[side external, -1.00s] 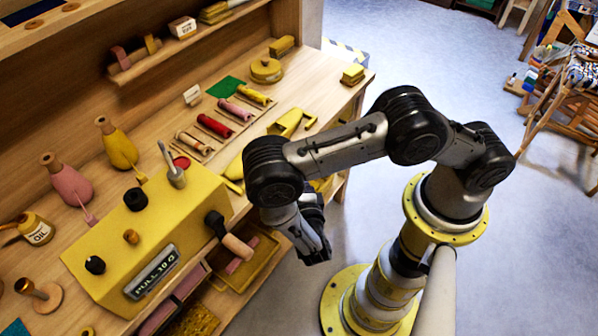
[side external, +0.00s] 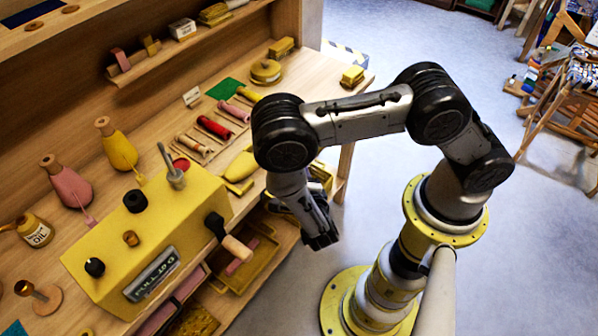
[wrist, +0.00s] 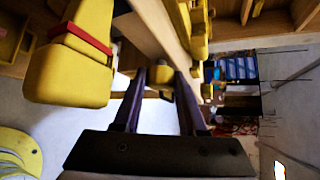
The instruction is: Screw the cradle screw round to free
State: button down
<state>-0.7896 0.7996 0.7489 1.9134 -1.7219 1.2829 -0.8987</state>
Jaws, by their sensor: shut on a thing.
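In the wrist view my gripper (wrist: 160,92) has its two long dark fingers close together, with a small yellow piece, which looks like the head of the cradle screw (wrist: 161,76), between their tips. A larger yellow body with a red band (wrist: 69,75) is close by on the left. In the side view my gripper (side external: 320,238) points down, in front of the bench's edge. My arm hides most of what is behind it there, and the screw cannot be made out.
The wooden bench (side external: 205,105) carries a yellow box with a crank and knobs (side external: 150,235), several coloured rolls (side external: 214,127), and pink and yellow bottles (side external: 118,147). An open drawer (side external: 250,262) sticks out below.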

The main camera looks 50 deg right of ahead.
dwell(0.3)
jog(key=shift+f+n+t+h, duration=0.15)
jog(key=shift+n+t+h, duration=0.35)
jog(key=shift+n+h, duration=0.6)
jog(key=shift+f+n+t+h, duration=0.2)
jog(key=shift+n+t+h, duration=0.3)
jog(key=shift+n, duration=0.1)
jog(key=shift+a+n+t+h, duration=0.1)
jog(key=shift+n+t+h, duration=0.2)
jog(key=shift+n+t, duration=0.35)
